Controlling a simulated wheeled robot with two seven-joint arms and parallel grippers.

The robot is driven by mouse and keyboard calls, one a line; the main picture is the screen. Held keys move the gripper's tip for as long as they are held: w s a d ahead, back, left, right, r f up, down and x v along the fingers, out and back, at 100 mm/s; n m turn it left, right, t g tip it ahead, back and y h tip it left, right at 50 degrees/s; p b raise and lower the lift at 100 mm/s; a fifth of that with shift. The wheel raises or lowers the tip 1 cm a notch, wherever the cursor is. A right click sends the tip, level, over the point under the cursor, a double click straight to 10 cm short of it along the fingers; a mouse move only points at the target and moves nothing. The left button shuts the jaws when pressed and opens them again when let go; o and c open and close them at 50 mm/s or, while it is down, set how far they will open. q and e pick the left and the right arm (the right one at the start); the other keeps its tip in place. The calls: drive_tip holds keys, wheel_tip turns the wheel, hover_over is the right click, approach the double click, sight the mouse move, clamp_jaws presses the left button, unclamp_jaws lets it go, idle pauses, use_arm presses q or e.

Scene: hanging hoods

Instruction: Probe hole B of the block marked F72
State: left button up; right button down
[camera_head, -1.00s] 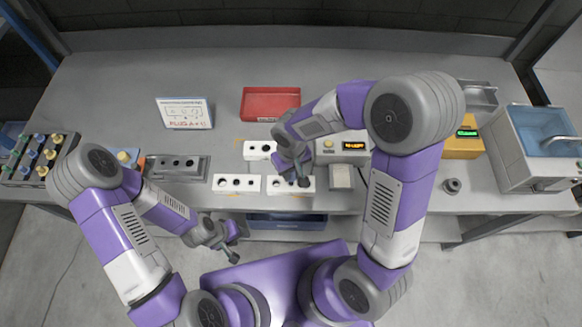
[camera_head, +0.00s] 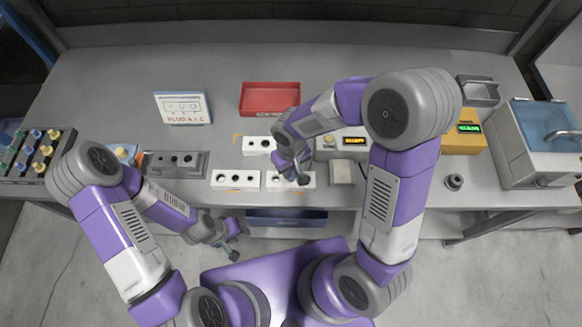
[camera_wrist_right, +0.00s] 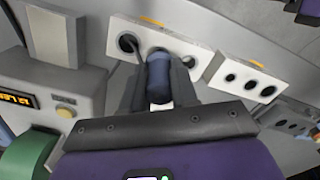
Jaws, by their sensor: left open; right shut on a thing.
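Three white blocks with dark round holes lie on the bench: a rear one (camera_head: 257,146), a front left one (camera_head: 222,180) and a front right one (camera_head: 273,186). Their markings are too small to read, so I cannot tell which is F72. My right gripper (camera_head: 300,177) is over the front right block, shut on a blue cylindrical probe (camera_wrist_right: 159,78). In the right wrist view the probe stands close against the nearer white block (camera_wrist_right: 186,45), covering part of its holes; whether its tip is inside one is hidden. My left gripper (camera_head: 236,243) is open and empty, in front of the bench edge.
A meter with an orange display (camera_head: 354,142) stands right of the blocks, with a pale box (camera_head: 341,173) before it. A grey holed fixture (camera_head: 176,163) is left, a red tray (camera_head: 269,99) behind, and a sign (camera_head: 183,108) back left. A blue drawer (camera_head: 286,222) hangs below.

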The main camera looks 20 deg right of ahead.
drive_tip(key=shift+f+b, duration=1.4)
drive_tip(key=shift+f, duration=0.15)
idle(0.9)
drive_tip(key=shift+r, duration=0.1)
idle(0.8)
drive_tip(key=shift+r+p, duration=2.2)
drive_tip(key=shift+r, duration=0.8)
